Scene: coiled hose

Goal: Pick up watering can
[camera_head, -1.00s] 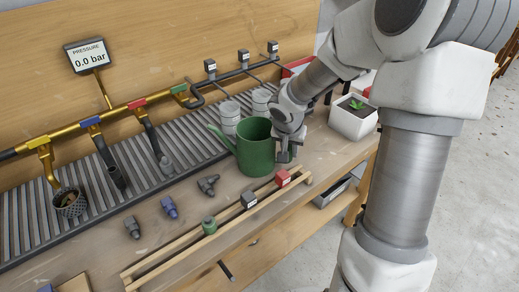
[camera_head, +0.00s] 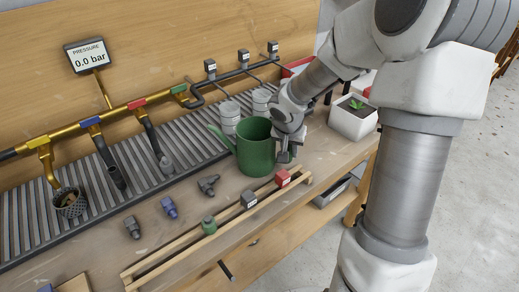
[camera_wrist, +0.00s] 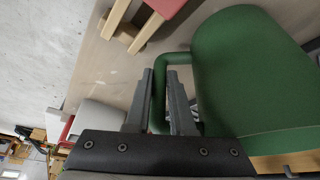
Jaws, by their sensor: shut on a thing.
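The green watering can (camera_head: 256,152) stands upright on the wooden bench, its spout pointing to the left and its handle side to the right. My gripper (camera_head: 290,152) is at the can's right side. In the wrist view the can (camera_wrist: 245,75) fills the right part, and my gripper (camera_wrist: 165,100) is shut on its handle (camera_wrist: 172,62), with one finger on each side of it. In the head view the fingertips and handle are partly hidden by the wrist. I cannot see any gap under the can.
A wooden rack (camera_head: 170,255) with small red, grey and green fittings lies in front of the can. Grey pots (camera_head: 230,115) stand behind it on the slatted drain. A white planter (camera_head: 352,118) is to the right. Loose nozzles (camera_head: 169,207) lie to the left.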

